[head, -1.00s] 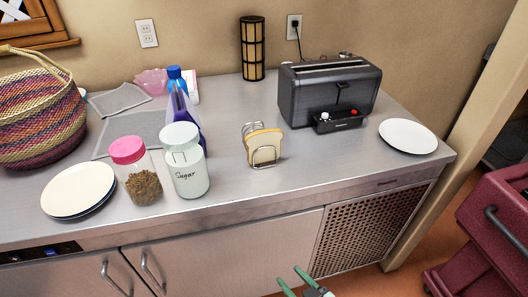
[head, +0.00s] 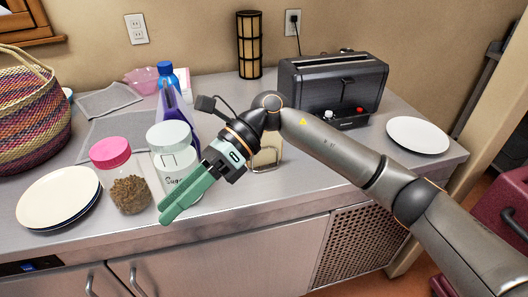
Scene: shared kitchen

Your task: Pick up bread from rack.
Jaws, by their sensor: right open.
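The bread slice in its small wire rack (head: 266,158) stands on the metal counter. My right arm hides most of both, and only a lower part shows below my wrist. My right gripper (head: 170,208) has green fingers that point down to the left, in front of the sugar jar. It is open and I see nothing between the fingers. The fingers point away from the bread, with the wrist in front of it in the picture. My left gripper is not in view.
The sugar jar (head: 172,150), a pink-lidded jar (head: 128,182) and stacked plates (head: 58,195) stand left of the rack. A black toaster (head: 333,85) is behind it to the right. A white plate (head: 418,136) lies at the right, and a woven basket (head: 32,122) at far left.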

